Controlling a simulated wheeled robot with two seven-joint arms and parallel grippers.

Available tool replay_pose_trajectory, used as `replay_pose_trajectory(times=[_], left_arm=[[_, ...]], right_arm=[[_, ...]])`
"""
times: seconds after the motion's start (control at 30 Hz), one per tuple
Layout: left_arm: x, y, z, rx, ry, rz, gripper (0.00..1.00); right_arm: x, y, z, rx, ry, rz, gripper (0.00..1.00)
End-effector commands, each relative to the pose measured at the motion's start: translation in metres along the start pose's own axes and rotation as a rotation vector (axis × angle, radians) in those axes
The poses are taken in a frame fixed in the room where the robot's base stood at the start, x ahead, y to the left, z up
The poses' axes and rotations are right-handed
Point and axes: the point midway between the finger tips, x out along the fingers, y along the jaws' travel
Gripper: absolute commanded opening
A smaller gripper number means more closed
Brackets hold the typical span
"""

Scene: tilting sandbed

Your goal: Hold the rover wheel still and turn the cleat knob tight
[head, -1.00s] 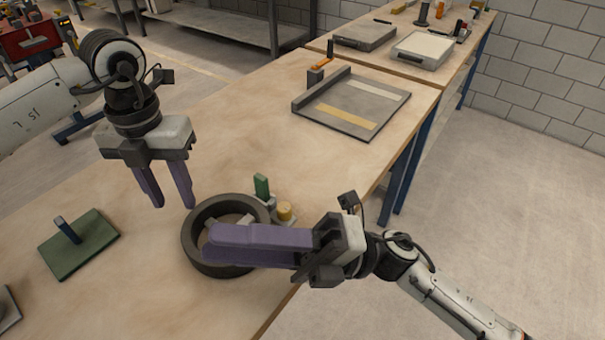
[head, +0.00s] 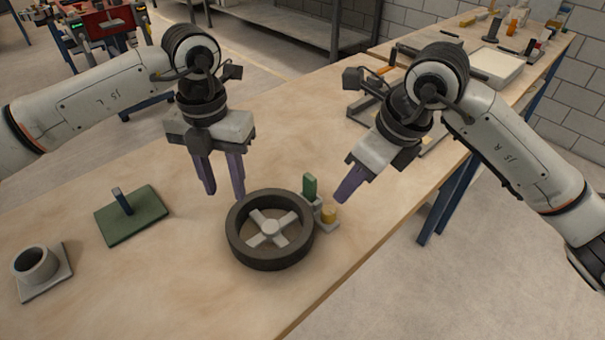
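The rover wheel (head: 262,258) is a dark ring with pale grey spokes, lying flat on the bench. My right gripper (head: 342,196) is above and just right of the yellow knob, pointing down and left. Its fingers overlap in this view, so their gap is hidden.
A shallow grey tray (head: 432,143) is partly hidden behind my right arm. The bench edge (head: 372,243) runs close to the wheel's right.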

Motion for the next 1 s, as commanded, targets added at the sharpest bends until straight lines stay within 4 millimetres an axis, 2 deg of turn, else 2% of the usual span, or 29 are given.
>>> replay_pose_trajectory(times=[0.3,0.5,0.7,0.97,1.0], left_arm=[[0.054,0.0,-0.001,0.0,0.003,0.0,0.36],[0.083,0.0,-0.001,0.0,0.003,0.0,0.36],[0.096,0.0,0.0,0.0,0.0,0.001,0.36],[0.097,0.0,0.0,0.0,0.0,0.001,0.36],[0.097,0.0,0.0,0.0,0.0,0.001,0.32]], right_arm=[[0.0,0.001,0.0,0.0,-0.001,0.002,0.31],[0.0,0.001,0.0,-0.001,-0.002,0.004,0.31],[0.0,0.001,0.0,-0.001,-0.002,0.004,0.31],[0.0,0.001,0.0,-0.001,-0.002,0.004,0.31],[0.0,0.001,0.0,-0.001,-0.002,0.004,0.31]])
